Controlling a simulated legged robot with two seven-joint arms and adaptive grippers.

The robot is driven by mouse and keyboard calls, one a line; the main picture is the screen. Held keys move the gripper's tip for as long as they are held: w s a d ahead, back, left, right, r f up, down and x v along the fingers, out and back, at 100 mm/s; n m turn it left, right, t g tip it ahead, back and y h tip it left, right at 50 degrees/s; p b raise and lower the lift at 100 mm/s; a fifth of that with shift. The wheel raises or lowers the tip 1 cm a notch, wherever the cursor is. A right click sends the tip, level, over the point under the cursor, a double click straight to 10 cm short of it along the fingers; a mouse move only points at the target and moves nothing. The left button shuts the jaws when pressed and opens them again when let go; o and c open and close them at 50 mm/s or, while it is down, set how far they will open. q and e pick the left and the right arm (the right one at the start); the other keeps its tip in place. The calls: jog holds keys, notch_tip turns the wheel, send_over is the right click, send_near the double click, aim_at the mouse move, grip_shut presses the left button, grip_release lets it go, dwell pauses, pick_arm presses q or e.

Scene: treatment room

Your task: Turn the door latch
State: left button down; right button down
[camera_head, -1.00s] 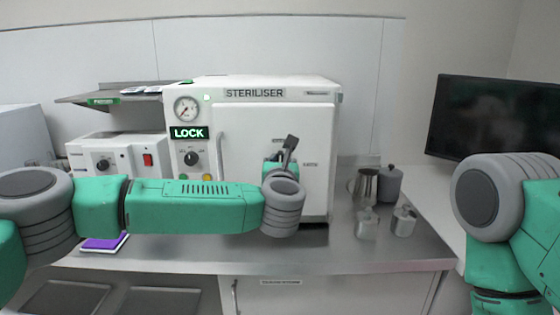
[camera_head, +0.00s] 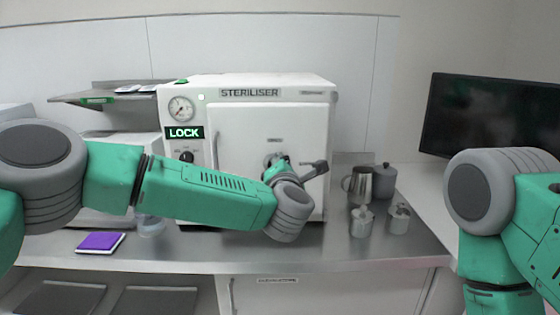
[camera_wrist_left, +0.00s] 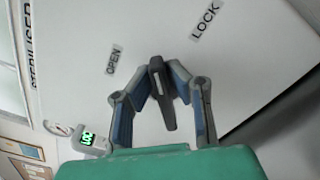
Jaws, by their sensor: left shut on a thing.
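The white steriliser (camera_head: 270,125) stands on the counter, its door closed and facing me. The dark grey door latch (camera_head: 318,169) points to the right in the head view. In the wrist view the latch (camera_wrist_left: 165,105) lies between the blue-padded fingers of my left gripper (camera_wrist_left: 166,68), which is shut on it. An OPEN label (camera_wrist_left: 114,59) and a LOCK label (camera_wrist_left: 206,20) are on the door. In the head view my left wrist hides part of the gripper and the door. The green display (camera_head: 184,133) reads LOCK. My right gripper is out of view.
Metal canisters and jugs (camera_head: 384,180) stand on the counter right of the steriliser. A purple notebook (camera_head: 101,242) lies at the left front. A dark monitor (camera_head: 490,117) is at the right. The front counter strip is clear.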

pick_arm(q)
jog(key=m, duration=0.3)
jog(key=shift+w+d+r+m+p, duration=0.15)
jog(key=shift+m+p, duration=0.15)
jog(key=shift+p, duration=0.05)
jog(key=shift+f+m+p, duration=0.2)
jog(key=shift+f+m, duration=0.05)
jog(key=shift+m, duration=0.75)
jog(key=shift+f+m+p, duration=0.2)
jog(key=shift+f+m, duration=0.05)
jog(key=shift+m, duration=0.75)
jog(key=shift+f, duration=0.1)
jog(key=c, duration=1.6)
grip_release()
jog(key=s, duration=0.7)
jog(key=s+d+f, duration=0.1)
jog(key=s, duration=0.3)
jog(key=shift+s, duration=0.2)
jog(key=shift+a, duration=0.1)
